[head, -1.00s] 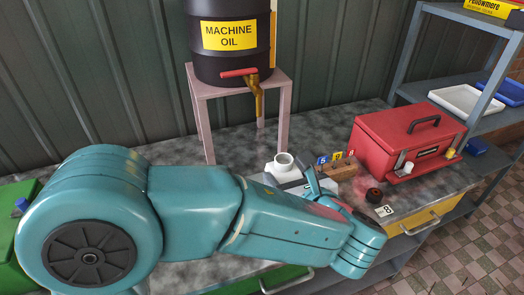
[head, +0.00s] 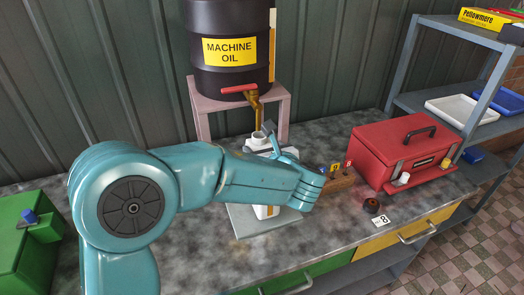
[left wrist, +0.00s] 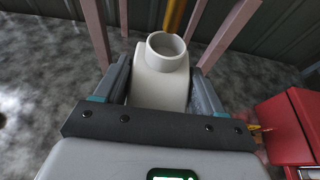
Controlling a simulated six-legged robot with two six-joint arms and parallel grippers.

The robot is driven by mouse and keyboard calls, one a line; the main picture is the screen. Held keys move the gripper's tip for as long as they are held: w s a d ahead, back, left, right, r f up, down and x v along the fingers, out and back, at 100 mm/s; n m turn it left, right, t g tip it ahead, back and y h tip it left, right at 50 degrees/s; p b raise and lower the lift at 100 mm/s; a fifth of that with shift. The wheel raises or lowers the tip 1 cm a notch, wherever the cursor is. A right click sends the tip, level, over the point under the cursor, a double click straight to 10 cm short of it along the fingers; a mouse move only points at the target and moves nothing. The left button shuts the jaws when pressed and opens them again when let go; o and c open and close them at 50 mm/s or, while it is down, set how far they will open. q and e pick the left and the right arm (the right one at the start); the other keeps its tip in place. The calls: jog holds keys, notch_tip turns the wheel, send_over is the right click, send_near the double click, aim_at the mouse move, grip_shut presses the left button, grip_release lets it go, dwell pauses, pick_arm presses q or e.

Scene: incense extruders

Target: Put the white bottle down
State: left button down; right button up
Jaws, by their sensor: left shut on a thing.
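The white bottle (head: 258,139) has a wide open neck and is upright just below the brass tap (head: 257,101) of the oil drum. My left gripper (head: 272,140) is shut on it; my forearm hides its middle in the head view. In the left wrist view the bottle (left wrist: 160,84) stands between my two fingers (left wrist: 160,72), its mouth close to the tap. Below it a flat grey plate (head: 247,224) lies on the bench. Whether the bottle's base touches the plate is hidden. My right gripper is out of view.
The black drum (head: 232,75) stands on a pink stand (head: 203,122) behind the bottle. A red toolbox (head: 395,150), a wooden block with numbered tags (head: 343,184) and a small brown ring (head: 370,202) are to the right. A green box (head: 25,225) is left. The front bench is mostly clear.

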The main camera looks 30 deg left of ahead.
pick_arm(q)
jog(key=shift+w+a+r, duration=0.1)
jog(key=shift+w+a, duration=0.1)
jog(key=shift+a, duration=0.1)
jog(key=shift+w+f, duration=0.1)
jog(key=shift+f, duration=0.7)
jog(key=shift+f, duration=0.1)
jog(key=shift+c, duration=0.5)
grip_release()
